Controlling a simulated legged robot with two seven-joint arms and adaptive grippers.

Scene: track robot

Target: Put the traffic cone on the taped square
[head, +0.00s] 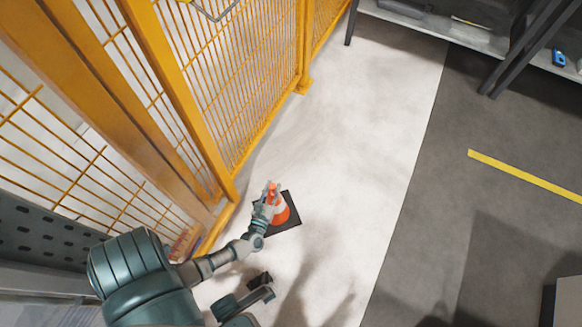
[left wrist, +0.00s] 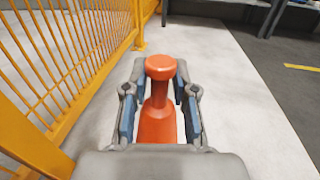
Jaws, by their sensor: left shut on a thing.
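The orange traffic cone (head: 281,211) with a pale band and dark square base stands on the pale floor beside the yellow fence. My left gripper (head: 270,197) is shut on its upper part, coming from the left. In the left wrist view the cone (left wrist: 158,118) lies between the two blue-padded fingers, its rounded top towards the far end of the fingers. The cone's base is hidden there. No full taped square shows; a yellow tape strip (head: 525,176) lies on the dark floor at right, and its end also shows in the left wrist view (left wrist: 301,67).
The yellow mesh fence (head: 235,90) runs close along the left of the cone. A shelf or bench (head: 480,38) with dark legs stands at the top right. The pale floor (head: 365,150) right of the cone is clear. A grey box-like thing (head: 567,300) is at the lower right edge.

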